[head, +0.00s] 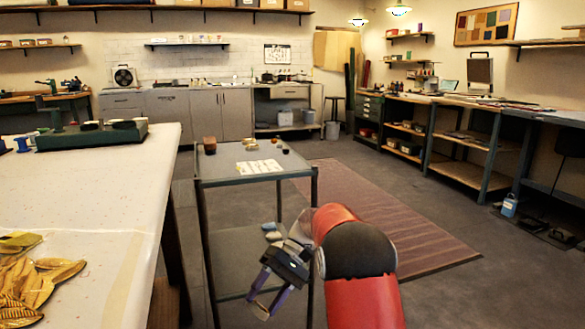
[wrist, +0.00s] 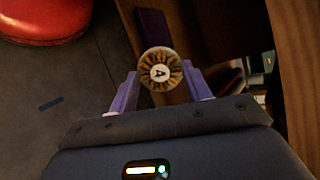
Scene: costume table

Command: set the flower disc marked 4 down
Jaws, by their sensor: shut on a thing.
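The flower disc (wrist: 160,69) is small and round, with brown and gold petals around a pale centre. The centre bears a dark mark that looks like a 4 turned around. My gripper (wrist: 161,78) has its purple fingers shut on the disc, one on each side, in the wrist view. In the head view my gripper (head: 258,304) points down in front of the grey trolley (head: 222,172), lower than its top. The disc cannot be made out there.
A white-covered table (head: 105,200) fills the left, with golden leaves (head: 40,283) at its near edge and a green device (head: 92,134) farther back. The trolley top holds small pots and a white card (head: 258,167). A striped rug (head: 385,210) lies on open floor at right.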

